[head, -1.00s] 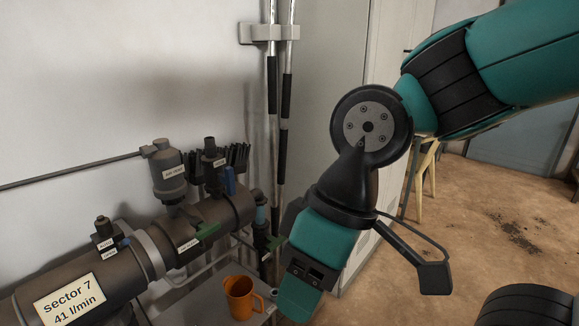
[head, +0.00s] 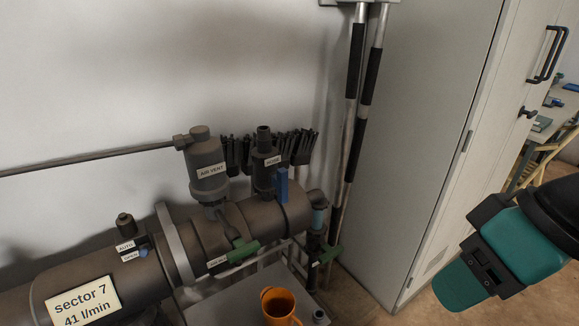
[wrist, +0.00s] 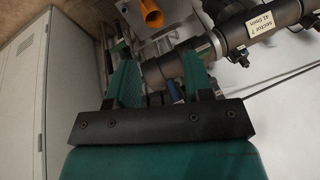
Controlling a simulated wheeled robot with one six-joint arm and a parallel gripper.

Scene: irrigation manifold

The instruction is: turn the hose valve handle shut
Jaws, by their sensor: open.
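A blue handle (head: 282,183) stands upright in the head view. It sits beside a dark vertical fitting (head: 264,178) on top of the brown pipe, whose small label seems to read HOSE. A blue piece between the fingers in the wrist view (wrist: 174,90) may be this handle. My gripper (head: 462,290) is at the lower right of the head view, well right of the handle and apart from it. In the wrist view my gripper (wrist: 161,78) has its two green fingers spread with nothing held.
An AIR VENT body (head: 207,167) stands left of the handle. Green handles hang at the pipe's front (head: 243,251) and right end (head: 331,254). An orange jug (head: 280,307) stands below. Poles (head: 350,120) and a grey cabinet (head: 425,130) rise at right.

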